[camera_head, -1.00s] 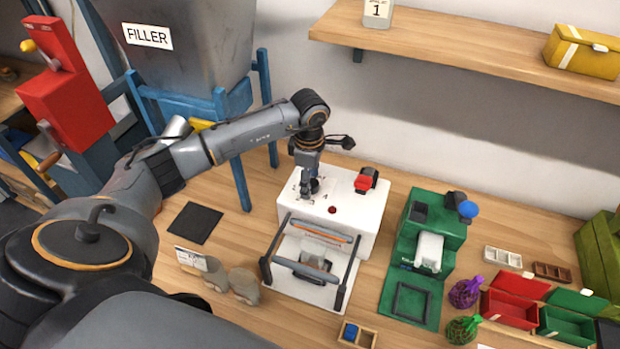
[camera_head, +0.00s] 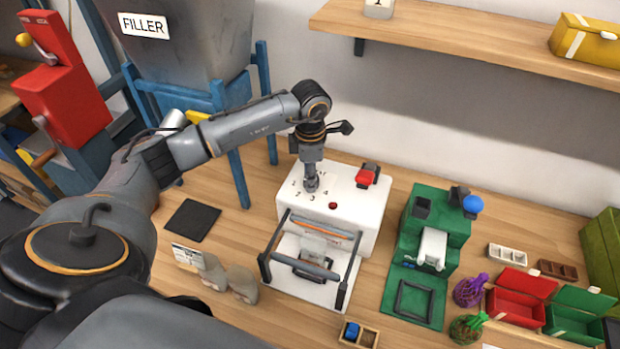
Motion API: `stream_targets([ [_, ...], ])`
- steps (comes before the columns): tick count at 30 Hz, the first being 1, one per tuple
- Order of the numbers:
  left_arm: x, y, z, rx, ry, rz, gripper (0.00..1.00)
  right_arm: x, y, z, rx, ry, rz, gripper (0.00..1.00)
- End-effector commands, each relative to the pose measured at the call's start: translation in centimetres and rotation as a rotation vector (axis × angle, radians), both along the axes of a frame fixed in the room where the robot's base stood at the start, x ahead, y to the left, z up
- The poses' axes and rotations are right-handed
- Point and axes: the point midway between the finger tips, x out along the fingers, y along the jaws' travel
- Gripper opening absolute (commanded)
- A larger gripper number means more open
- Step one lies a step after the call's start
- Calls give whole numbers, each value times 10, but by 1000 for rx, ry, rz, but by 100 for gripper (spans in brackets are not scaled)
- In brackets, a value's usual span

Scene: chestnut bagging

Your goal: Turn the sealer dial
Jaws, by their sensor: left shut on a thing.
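The sealer (camera_head: 352,215) is a white box on the table with a black-framed bar press (camera_head: 312,262) at its front. A red-topped switch (camera_head: 365,177) and a red button (camera_head: 333,206) are on its top. Small numbers are printed around the dial spot on the top left. My left gripper (camera_head: 311,184) points straight down there and is shut on the sealer dial, which it hides almost wholly. My right gripper is not in view.
A green machine (camera_head: 435,235) stands just right of the sealer. Two small sacks (camera_head: 228,280) and a card (camera_head: 188,256) stand at its front left. A black mat (camera_head: 192,220) lies left. The blue-legged filler (camera_head: 190,45) is behind, and a wooden shelf (camera_head: 470,40) hangs above.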

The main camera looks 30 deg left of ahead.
Motion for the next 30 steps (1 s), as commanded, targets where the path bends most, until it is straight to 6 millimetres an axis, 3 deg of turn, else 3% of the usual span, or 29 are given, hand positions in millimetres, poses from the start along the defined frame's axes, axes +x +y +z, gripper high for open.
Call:
stream_targets([
  [15, 0, -2, -2, -1, 0, 405, 7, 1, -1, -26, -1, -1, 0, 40],
  [30, -1, -2, -1, -2, 1, 539, 7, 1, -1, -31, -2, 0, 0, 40],
])
